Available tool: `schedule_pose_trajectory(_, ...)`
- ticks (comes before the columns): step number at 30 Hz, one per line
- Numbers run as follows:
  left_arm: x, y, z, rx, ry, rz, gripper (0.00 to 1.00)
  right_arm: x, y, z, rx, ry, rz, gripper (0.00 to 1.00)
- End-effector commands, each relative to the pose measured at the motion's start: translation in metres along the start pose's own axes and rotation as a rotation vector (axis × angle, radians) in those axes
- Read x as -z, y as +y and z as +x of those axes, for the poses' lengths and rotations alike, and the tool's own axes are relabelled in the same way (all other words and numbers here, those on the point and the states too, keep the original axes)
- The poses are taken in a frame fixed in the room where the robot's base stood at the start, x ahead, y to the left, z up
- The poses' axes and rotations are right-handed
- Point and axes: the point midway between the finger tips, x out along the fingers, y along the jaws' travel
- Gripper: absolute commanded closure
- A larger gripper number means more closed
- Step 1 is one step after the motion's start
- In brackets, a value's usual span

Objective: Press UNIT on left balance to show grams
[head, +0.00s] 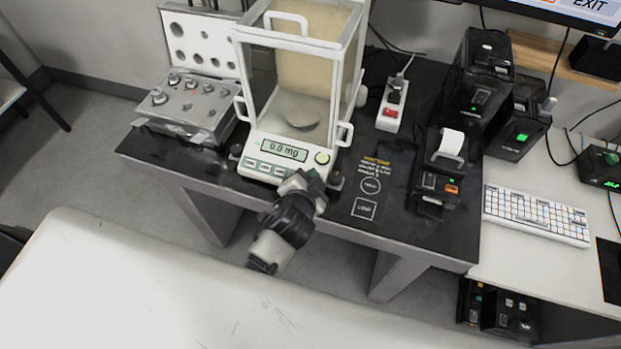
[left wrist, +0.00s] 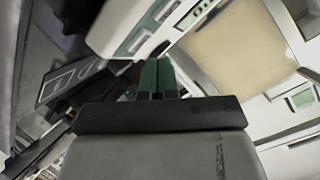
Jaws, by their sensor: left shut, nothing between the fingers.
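The left balance (head: 258,171) stands on the dark table with a glass draft shield around its round pan (head: 302,112). Its display (head: 283,150) reads 0.0 mg. A row of buttons (head: 264,168) lies below the display; their labels are too small to read. My right gripper is not in view.
A metal weight set (head: 188,107) stands left of the balance. A power strip (head: 391,105) and a small printer (head: 446,160) stand to its right. A keyboard (head: 536,215) lies on the white table at right.

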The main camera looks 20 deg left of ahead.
Motion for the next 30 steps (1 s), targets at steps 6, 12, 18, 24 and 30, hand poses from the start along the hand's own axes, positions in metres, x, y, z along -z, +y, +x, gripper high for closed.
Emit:
schedule_pose_trajectory(6,0.0,0.0,0.0,0.0,0.0,0.0,1.0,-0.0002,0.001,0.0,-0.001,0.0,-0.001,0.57)
schedule_pose_trajectory(12,0.0,0.0,0.0,0.0,0.0,0.0,1.0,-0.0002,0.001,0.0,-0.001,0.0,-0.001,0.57)
schedule_pose_trajectory(18,0.0,0.0,0.0,0.0,0.0,0.0,1.0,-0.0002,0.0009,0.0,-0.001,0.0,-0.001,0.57)
schedule_pose_trajectory(24,-0.0006,0.0005,0.0006,0.0,0.0,0.0,1.0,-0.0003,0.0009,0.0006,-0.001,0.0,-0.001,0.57)
schedule_pose_trajectory(30,-0.0042,0.0042,0.0053,0.0,-0.001,0.0,1.0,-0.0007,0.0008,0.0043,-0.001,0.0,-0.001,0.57)
